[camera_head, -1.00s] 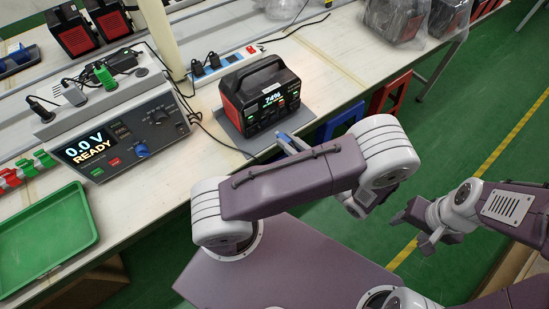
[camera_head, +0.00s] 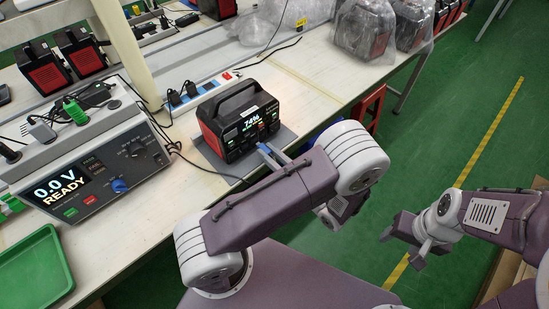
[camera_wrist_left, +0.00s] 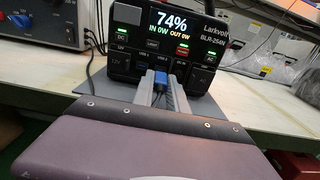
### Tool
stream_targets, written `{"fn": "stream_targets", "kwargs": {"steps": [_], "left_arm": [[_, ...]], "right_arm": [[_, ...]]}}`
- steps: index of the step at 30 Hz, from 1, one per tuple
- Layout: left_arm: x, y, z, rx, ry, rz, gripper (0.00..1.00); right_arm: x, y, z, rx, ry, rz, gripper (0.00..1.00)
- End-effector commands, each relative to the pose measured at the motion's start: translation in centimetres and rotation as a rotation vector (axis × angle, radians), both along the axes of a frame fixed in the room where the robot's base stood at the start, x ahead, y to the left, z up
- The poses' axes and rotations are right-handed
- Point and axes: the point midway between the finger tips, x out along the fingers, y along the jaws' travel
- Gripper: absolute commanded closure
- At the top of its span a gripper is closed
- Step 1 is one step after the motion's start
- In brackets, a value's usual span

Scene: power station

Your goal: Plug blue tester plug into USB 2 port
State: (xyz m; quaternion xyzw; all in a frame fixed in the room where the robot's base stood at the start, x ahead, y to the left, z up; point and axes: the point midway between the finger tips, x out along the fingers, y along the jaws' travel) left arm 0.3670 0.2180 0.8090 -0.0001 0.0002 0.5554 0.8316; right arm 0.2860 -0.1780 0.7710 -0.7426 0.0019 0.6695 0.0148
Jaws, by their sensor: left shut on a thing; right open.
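The power station (camera_head: 232,132) is a black and red box with a handle, its display reading 74%. In the left wrist view its front panel (camera_wrist_left: 192,47) faces me, with USB labels above a row of ports. My left gripper (camera_head: 270,153) is shut on the blue tester plug (camera_wrist_left: 160,77), and its fingertips (camera_wrist_left: 161,88) are close to the lower front panel. The plug covers part of the port row near the USB 2 label. I cannot tell whether it touches or enters a port. My right gripper (camera_head: 404,240) is open and empty, far right of the bench.
A tester (camera_head: 92,175) reading 0.0 V READY stands left of the station. A green tray (camera_head: 35,268) lies at the bench's near left. A power strip (camera_head: 205,88) with cables is behind the station. Bagged units (camera_head: 365,32) stand at the back right.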

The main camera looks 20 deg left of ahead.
Motion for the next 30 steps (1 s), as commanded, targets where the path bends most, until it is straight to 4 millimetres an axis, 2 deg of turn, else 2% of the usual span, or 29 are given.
{"fn": "stream_targets", "kwargs": {"steps": [3,30], "left_arm": [[0.24,0.76,-0.04,0.000,0.001,0.001,1.00],[0.28,0.75,0.05,0.000,0.000,0.001,1.00]], "right_arm": [[-0.01,0.00,-0.13,0.000,0.000,0.000,0.42],[0.00,0.00,0.39,0.000,0.000,0.000,0.42]]}}
